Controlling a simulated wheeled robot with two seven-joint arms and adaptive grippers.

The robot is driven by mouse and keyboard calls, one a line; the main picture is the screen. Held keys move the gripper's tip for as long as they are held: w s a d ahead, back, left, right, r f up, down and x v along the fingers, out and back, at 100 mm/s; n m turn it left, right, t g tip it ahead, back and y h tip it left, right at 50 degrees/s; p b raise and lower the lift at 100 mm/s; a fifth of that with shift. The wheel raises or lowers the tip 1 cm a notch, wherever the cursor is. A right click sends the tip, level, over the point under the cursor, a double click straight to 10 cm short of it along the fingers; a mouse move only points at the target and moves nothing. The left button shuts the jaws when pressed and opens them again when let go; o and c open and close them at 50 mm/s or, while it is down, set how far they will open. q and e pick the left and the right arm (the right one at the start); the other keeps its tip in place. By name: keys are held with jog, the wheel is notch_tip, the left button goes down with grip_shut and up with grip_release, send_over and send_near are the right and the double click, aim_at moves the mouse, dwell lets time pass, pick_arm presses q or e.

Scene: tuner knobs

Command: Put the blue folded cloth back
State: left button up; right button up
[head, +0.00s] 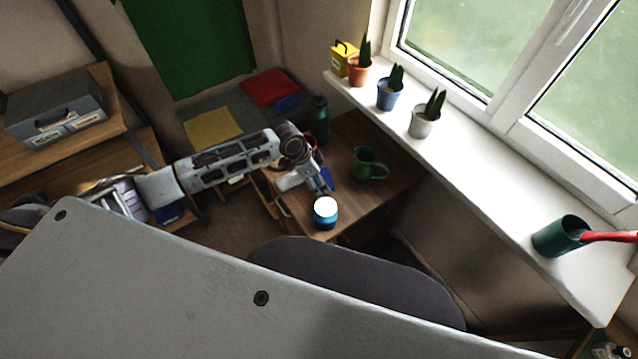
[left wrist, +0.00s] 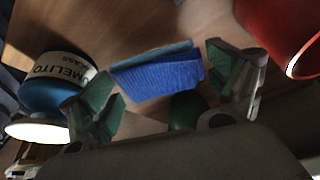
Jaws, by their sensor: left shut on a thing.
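The blue folded cloth (left wrist: 158,78) lies between the two green-padded fingers of my left gripper (left wrist: 162,88) in the left wrist view. The gripper is shut on it, over the wooden desk. A lighter teal layer shows along the cloth's far edge. In the head view my left gripper (head: 319,187) is above the desk's near part, just behind a blue jar, and a bit of the blue cloth (head: 327,178) shows beside the fingers. I cannot tell whether the cloth touches the desk. My right gripper is not in view.
The blue jar with a white lid (head: 325,214) stands close to the gripper. A green mug (head: 366,165) stands to its right, and a green bottle (head: 319,118) behind. A red object (left wrist: 275,35) is close by. Red (head: 270,87) and yellow (head: 212,128) flat pieces lie farther back.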

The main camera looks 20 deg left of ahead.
pick_arm(q)
jog(key=shift+f, duration=1.9)
jog(key=o, duration=0.7)
jog(key=shift+f, duration=0.1)
jog(key=v, duration=1.2)
jog(key=shift+p, duration=0.35)
